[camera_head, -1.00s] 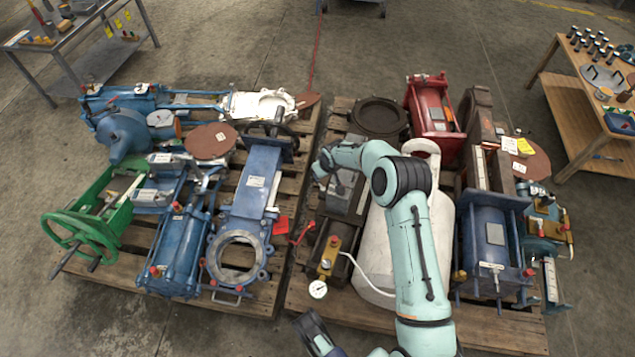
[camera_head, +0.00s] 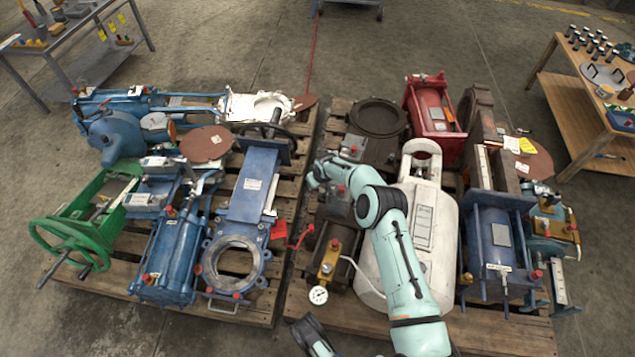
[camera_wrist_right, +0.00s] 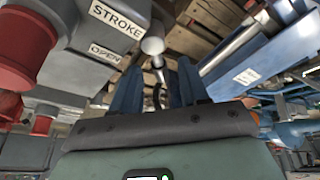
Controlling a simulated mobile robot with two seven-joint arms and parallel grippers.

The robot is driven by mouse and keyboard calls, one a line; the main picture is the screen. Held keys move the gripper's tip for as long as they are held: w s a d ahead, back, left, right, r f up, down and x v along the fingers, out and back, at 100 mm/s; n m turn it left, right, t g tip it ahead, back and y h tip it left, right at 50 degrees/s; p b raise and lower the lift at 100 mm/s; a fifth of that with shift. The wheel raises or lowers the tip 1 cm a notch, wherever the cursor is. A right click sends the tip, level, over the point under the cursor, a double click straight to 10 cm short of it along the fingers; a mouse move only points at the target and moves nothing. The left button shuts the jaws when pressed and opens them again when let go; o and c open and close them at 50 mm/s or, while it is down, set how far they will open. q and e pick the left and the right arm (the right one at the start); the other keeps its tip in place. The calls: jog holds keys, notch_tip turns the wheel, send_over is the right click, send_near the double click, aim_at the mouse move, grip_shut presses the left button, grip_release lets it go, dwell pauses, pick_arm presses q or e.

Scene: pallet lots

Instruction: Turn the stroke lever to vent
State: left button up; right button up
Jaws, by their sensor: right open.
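In the right wrist view, a grey box (camera_wrist_right: 85,68) at the left carries a "STROKE" label (camera_wrist_right: 116,18) and an "OPEN" label (camera_wrist_right: 104,53). A pale lever with a round end (camera_wrist_right: 153,45) and a thin stem stands just beyond the fingertips of my right gripper (camera_wrist_right: 158,68). The gripper is open; I cannot tell whether it touches the lever. No vent marking is readable. In the head view my right gripper (camera_head: 316,178) is over the left side of the right pallet, mostly hidden by its own wrist. My left gripper cannot be made out.
Red caps (camera_wrist_right: 25,45) stand close to the left of the gripper. In the head view a white tank (camera_head: 425,215), a gauge (camera_head: 318,295) and a red lever (camera_head: 301,237) are nearby. A blue gate valve (camera_head: 245,210) lies on the left pallet. A narrow floor gap separates the pallets.

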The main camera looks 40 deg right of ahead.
grip_shut()
jog(key=shift+n, duration=0.3)
jog(key=shift+s+a+n+y, duration=0.1)
jog(key=shift+a+n+y, duration=0.3)
jog(key=shift+n, duration=0.8)
jog(key=shift+s+a+n+y, duration=0.1)
jog(key=shift+a+n+y, duration=0.15)
jog(key=shift+n+y, duration=0.65)
jog(key=shift+s+a+n+y, duration=0.1)
jog(key=shift+a+n+y, duration=0.15)
jog(key=shift+n, duration=1.25)
jog(key=shift+a, duration=0.1)
grip_release()
